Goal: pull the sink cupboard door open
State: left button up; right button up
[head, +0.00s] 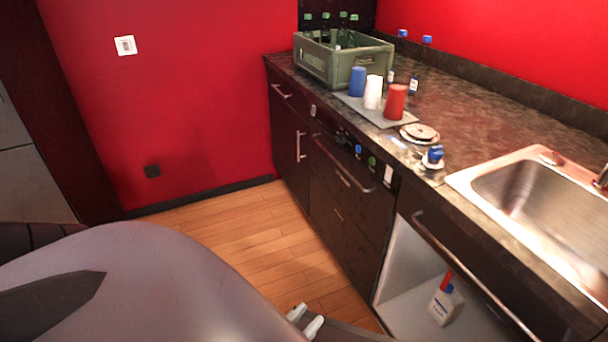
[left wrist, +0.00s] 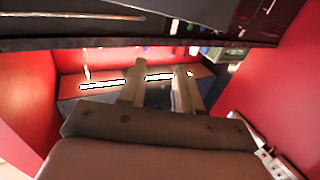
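The sink cupboard shows at the lower right of the head view, with its white interior (head: 402,262) exposed. A dark front panel with a long bar handle (head: 470,270) runs above this opening, below the sink (head: 540,195). I cannot clearly make out the cupboard door; a dark grey strip at the bottom edge may be part of it or of my arm. My left gripper (head: 305,319) is low, left of the opening. In the left wrist view its two fingers (left wrist: 160,80) are apart, with nothing visible held between them. My right gripper is not in view.
A white bottle with a red top (head: 445,300) stands inside the cupboard. The counter bears a green bottle crate (head: 345,62), three cups and small bottles. A dark appliance front with a handle (head: 345,165) adjoins the cupboard. The wooden floor (head: 240,240) is clear.

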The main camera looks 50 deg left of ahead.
pick_arm(q)
jog(key=shift+r+p, duration=0.65)
jog(key=shift+r, duration=2.3)
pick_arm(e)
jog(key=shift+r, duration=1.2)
